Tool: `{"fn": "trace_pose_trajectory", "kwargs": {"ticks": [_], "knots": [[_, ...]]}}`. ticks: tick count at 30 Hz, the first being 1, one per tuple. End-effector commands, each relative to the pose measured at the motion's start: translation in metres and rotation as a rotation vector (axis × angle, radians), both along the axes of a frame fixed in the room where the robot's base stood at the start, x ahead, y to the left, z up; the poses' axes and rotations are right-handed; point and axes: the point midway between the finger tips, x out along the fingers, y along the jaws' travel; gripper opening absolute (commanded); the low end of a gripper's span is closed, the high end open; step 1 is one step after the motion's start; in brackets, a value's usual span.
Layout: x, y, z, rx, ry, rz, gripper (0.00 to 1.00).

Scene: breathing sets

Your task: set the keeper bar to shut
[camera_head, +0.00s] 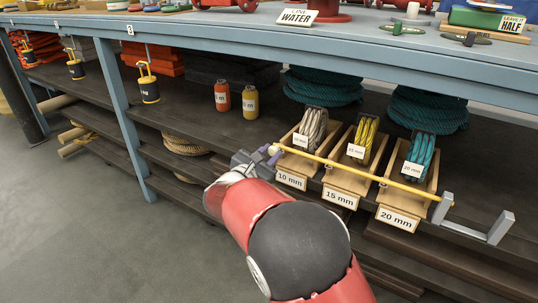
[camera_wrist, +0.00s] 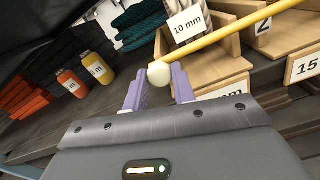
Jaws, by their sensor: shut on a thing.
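The yellow keeper bar (camera_head: 345,172) runs across the front of three wooden rope bins, above their size labels. Its right end meets the left upright of a grey bracket (camera_head: 470,234). A pale knob (camera_wrist: 159,73) tips its left end. My gripper (camera_head: 264,155) is at this left end, with its purple fingers on either side of the knob, shut on it. In the wrist view the bar (camera_wrist: 222,34) runs from the knob to the upper right, and my gripper (camera_wrist: 158,88) shows both fingers.
The bins hold grey rope (camera_head: 312,128), yellow rope (camera_head: 364,137) and teal rope (camera_head: 419,156). Red (camera_head: 222,95) and yellow (camera_head: 250,101) jars stand on the shelf to the left. The blue bench edge (camera_head: 330,52) overhangs the shelf. Open floor lies at lower left.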

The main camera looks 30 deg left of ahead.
Motion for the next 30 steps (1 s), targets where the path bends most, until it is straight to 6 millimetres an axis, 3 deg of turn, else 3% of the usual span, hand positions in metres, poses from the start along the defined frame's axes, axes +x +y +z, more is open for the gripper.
{"fn": "trace_pose_trajectory", "kwargs": {"ticks": [3, 4, 8, 19, 30], "knots": [[0.000, 0.000, 0.000, 0.000, 0.001, 0.001, 0.00], [0.000, 0.000, 0.000, 0.000, 0.001, 0.001, 0.30], [0.000, 0.000, 0.000, 0.000, 0.001, 0.001, 0.47], [-0.006, 0.001, 0.000, 0.001, 0.001, 0.002, 0.48], [-0.065, 0.006, 0.000, -0.001, 0.001, 0.003, 0.48]]}}
